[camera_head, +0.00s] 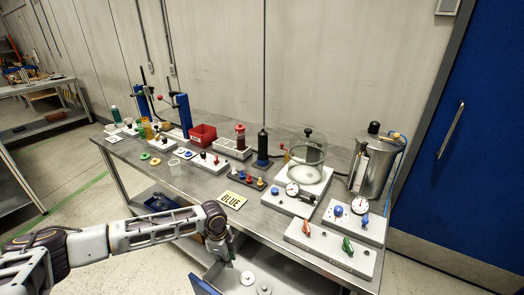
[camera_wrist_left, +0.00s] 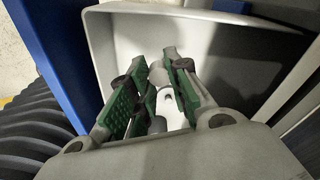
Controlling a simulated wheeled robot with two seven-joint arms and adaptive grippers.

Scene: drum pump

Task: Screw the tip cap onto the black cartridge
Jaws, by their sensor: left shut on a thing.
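The black cartridge (camera_head: 262,142) stands upright in a dark blue base on the far half of the table. My left gripper (camera_head: 222,252) is low at the table's front edge, over an open grey drawer (camera_head: 230,280). In the left wrist view its green-padded fingers (camera_wrist_left: 160,92) reach into the drawer. They are shut on a small pale grey part (camera_wrist_left: 158,76), mostly hidden between the pads; I cannot tell whether it is the tip cap. My right gripper is not in view.
Pale round pieces (camera_head: 247,278) lie in the drawer. Drawer walls surround the fingers.

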